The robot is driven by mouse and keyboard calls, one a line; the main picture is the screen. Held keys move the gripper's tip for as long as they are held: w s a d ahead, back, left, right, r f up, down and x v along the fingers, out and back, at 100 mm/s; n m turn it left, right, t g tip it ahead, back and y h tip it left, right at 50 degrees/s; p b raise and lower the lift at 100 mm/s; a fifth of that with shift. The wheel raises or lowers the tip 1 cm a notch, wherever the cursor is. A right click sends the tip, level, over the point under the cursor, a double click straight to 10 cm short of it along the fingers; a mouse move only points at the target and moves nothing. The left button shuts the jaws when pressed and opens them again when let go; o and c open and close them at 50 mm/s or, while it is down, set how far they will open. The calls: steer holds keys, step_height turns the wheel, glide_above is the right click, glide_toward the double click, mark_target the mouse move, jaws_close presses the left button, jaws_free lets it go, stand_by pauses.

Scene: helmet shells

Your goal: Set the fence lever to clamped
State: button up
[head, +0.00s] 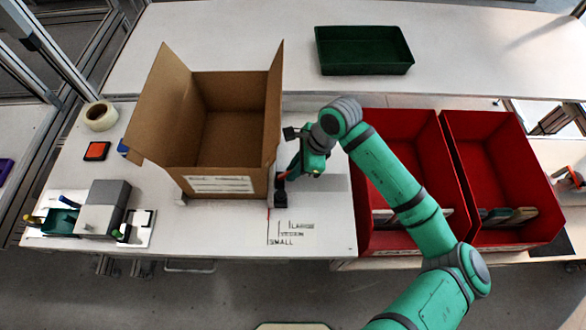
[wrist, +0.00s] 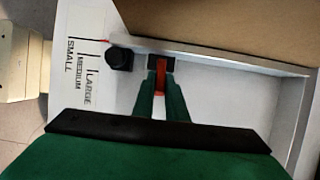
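The fence lever (wrist: 160,79) is a narrow red-orange bar with a black base, beside the grey metal fence (wrist: 225,64) in the wrist view. My gripper (wrist: 161,84) has its two green fingers on either side of the lever, close against it, with little gap showing. In the head view my gripper (head: 290,175) reaches down just right of the cardboard box, and a bit of red-orange shows at its fingers. A black knob (wrist: 119,59) stands left of the lever. The fingers partly hide the lever, and its clamp setting cannot be read.
The open cardboard box (head: 225,185) stands left of my gripper. A scale marked SMALL, MEDIUM, LARGE (head: 290,232) is printed on the table in front. Two red bins (head: 400,240) are to the right, under my arm. A green tray (head: 365,67) lies at the back.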

mark_target(299, 182)
jaws_close()
steer(key=shift+d, duration=0.1)
steer(key=shift+f, duration=0.1)
steer(key=y, duration=0.1)
steer(key=d+f+y, duration=0.1)
steer(key=y, duration=0.2)
steer(key=shift+d+f, duration=0.15)
steer(key=shift+f, duration=0.2)
steer(key=shift+d+f+y, duration=0.1)
steer(key=shift+f+y, duration=0.35)
steer(key=shift+y, duration=0.65)
steer(key=shift+d+f+y, duration=0.1)
steer(key=shift+f+y, duration=0.35)
steer(key=shift+y, duration=0.65)
steer(key=o, duration=0.7)
jaws_free()
